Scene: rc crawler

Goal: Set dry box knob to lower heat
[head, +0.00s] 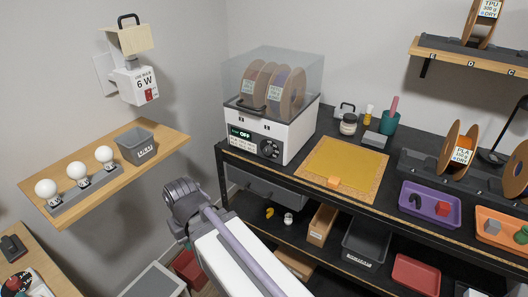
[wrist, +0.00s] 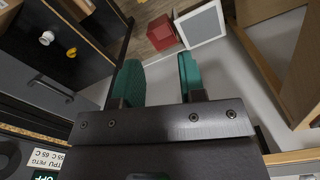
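The dry box (head: 275,129) stands on the black bench in the head view, with spools under its clear lid. Its dark round knob (head: 270,149) is on the front panel, right of a display (head: 240,132) reading OFF in green. In the wrist view, part of the knob (wrist: 9,158) shows at the lower left edge, near a temperature label (wrist: 47,157). I cannot read the knob's setting. My gripper (wrist: 160,80) has two green fingers, apart with nothing between them. In the head view, my arm's end is below and left of the dry box, away from the knob; the fingertips are hidden there.
A yellow mat (head: 345,168) with a small orange block lies right of the dry box. A wooden shelf (head: 75,170) with bulbs and a grey bin is at left. A drawer (head: 268,190) and lower shelf with bins sit under the bench. A red bin (wrist: 160,32) stands on the floor.

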